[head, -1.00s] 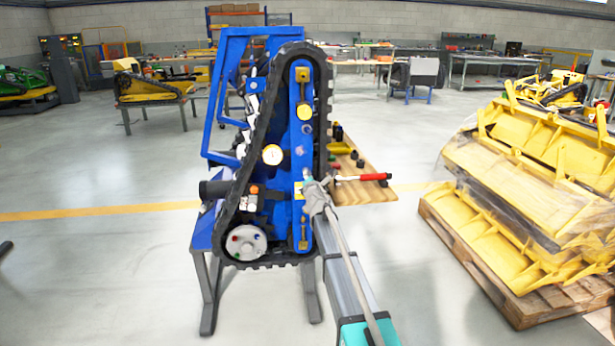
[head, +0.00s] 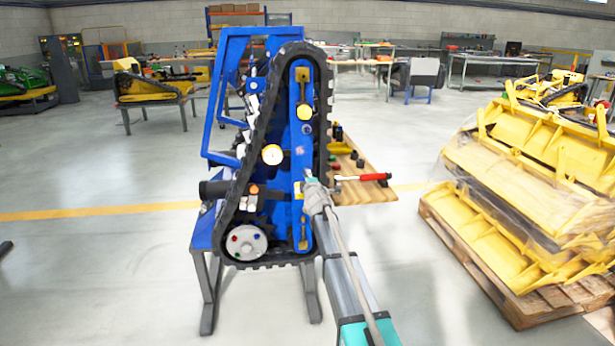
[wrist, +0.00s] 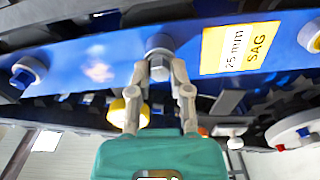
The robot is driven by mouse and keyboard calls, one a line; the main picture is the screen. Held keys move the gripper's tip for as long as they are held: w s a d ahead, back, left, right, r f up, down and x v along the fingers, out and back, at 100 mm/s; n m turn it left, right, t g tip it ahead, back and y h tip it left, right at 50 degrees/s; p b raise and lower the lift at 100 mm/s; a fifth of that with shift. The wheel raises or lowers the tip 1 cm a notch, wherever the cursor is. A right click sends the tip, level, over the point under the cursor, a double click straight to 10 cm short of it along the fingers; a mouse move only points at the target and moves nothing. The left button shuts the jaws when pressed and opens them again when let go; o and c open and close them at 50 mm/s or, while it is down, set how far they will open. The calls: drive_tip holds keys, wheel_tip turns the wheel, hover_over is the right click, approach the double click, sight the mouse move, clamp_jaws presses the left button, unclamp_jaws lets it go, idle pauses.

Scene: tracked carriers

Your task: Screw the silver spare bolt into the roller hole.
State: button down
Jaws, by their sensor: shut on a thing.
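My gripper (wrist: 158,70) is shut on a silver-grey hex bolt (wrist: 159,72) in the wrist view. The bolt sits between the fingertips, in front of a round grey collar (wrist: 160,43) on the blue side plate (wrist: 112,50). The hole is hidden behind the bolt and collar, so I cannot tell how deep the bolt sits. In the head view my gripper (head: 311,183) is at the lower middle of the blue plate (head: 301,150) of the upright tracked carrier. The bolt is too small to make out there.
A yellow "25 mm SAG" label (wrist: 238,48) is right of the bolt. A wooden board (head: 372,190) with a red-handled tool (head: 362,178) is beside the carrier. Yellow parts on a pallet (head: 510,280) stand at right.

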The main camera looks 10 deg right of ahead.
drive_tip(key=shift+m, duration=0.3)
drive_tip(key=shift+c, duration=2.4)
unclamp_jaws()
drive_tip(key=shift+m, duration=0.3)
drive_tip(key=s, duration=1.2)
